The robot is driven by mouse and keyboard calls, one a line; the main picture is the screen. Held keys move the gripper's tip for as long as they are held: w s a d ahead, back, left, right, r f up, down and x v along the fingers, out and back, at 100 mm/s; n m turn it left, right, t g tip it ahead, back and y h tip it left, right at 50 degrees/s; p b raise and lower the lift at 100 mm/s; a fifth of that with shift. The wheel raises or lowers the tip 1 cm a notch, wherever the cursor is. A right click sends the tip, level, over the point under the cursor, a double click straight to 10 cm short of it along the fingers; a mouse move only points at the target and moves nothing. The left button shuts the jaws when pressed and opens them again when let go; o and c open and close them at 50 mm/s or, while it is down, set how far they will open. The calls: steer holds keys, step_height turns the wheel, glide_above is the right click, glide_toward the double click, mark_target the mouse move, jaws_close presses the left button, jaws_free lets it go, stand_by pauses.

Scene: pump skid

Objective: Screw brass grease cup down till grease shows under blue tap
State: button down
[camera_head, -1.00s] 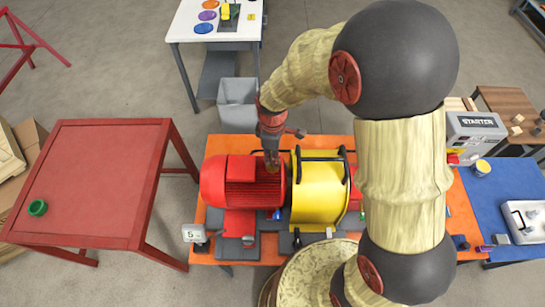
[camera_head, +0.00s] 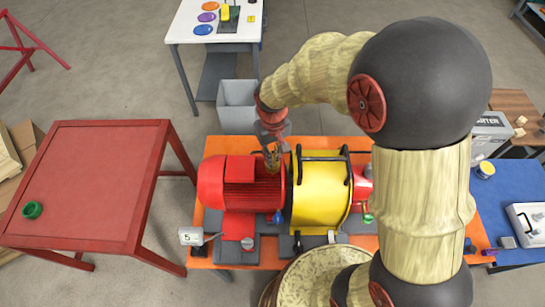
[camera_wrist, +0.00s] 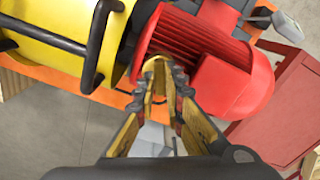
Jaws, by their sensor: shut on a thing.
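The brass grease cup (camera_wrist: 157,66) is mostly hidden between the fingertips of my gripper; a little brassy surface shows in the wrist view. My gripper (camera_head: 272,168) points down at the gap between the red motor (camera_head: 225,183) and the yellow guard (camera_head: 318,195), its fingers closed together on the cup. In the wrist view my gripper (camera_wrist: 160,75) has yellow inner pads meeting beside the ribbed red housing. The blue tap (camera_head: 277,217) is below it, at the motor's near right corner. I cannot make out any grease under it.
A black handle bar (camera_wrist: 100,45) on the yellow guard is close to the fingers. A green tap (camera_head: 368,217) is right of the guard. The red table (camera_head: 90,190) holds a green ring (camera_head: 32,210).

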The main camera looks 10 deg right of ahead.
steer(key=shift+m, duration=1.4)
steer(key=shift+b, duration=0.3)
steer(key=c, duration=1.9)
jaws_free()
step_height(320, 180, up, 12)
